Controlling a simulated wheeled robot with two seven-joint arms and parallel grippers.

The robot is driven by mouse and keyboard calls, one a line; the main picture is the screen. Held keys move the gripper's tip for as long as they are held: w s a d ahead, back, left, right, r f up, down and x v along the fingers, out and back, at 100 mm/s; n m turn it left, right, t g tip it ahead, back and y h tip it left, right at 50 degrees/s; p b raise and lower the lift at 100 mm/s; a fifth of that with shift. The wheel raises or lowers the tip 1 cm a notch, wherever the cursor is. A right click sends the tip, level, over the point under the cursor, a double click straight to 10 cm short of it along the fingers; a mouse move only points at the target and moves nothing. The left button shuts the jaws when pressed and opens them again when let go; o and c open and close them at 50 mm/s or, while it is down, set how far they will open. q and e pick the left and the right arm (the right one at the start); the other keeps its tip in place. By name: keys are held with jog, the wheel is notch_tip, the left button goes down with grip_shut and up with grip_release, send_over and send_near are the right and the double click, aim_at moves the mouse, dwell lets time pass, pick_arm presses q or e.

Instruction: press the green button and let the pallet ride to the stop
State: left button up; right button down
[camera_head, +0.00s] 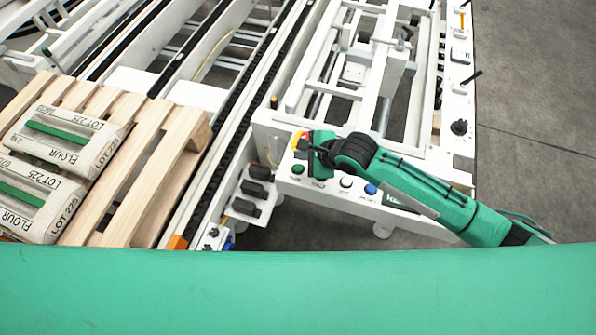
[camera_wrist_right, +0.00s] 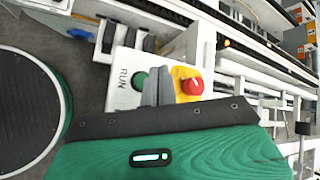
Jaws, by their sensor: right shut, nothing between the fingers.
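The green button (camera_head: 297,169) sits at the left end of a white control panel (camera_head: 330,193). In the right wrist view the green button (camera_wrist_right: 141,80) is beside the word RUN, partly covered by my fingers. My right gripper (camera_head: 312,160) is over that end of the panel, shut and empty. Its grey fingertips (camera_wrist_right: 157,84) lie between the green button and a red stop button (camera_wrist_right: 193,86) on yellow; contact cannot be told. The wooden pallet (camera_head: 150,175) is at the left on the conveyor, bearing flour sacks (camera_head: 66,140). My left gripper is out of view.
White button (camera_head: 346,182) and blue button (camera_head: 370,189) are further right on the panel. A dark chain conveyor rail (camera_head: 232,140) runs between pallet and panel. White machine frames (camera_head: 345,70) stand behind my right gripper. Grey floor (camera_head: 530,130) is clear at the right.

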aim_at(302, 169)
jog(key=shift+f, duration=1.7)
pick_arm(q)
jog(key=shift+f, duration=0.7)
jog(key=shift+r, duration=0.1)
pick_arm(e)
jog(key=shift+f, duration=0.2)
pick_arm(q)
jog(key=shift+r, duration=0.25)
pick_arm(e)
jog(key=shift+f, duration=0.2)
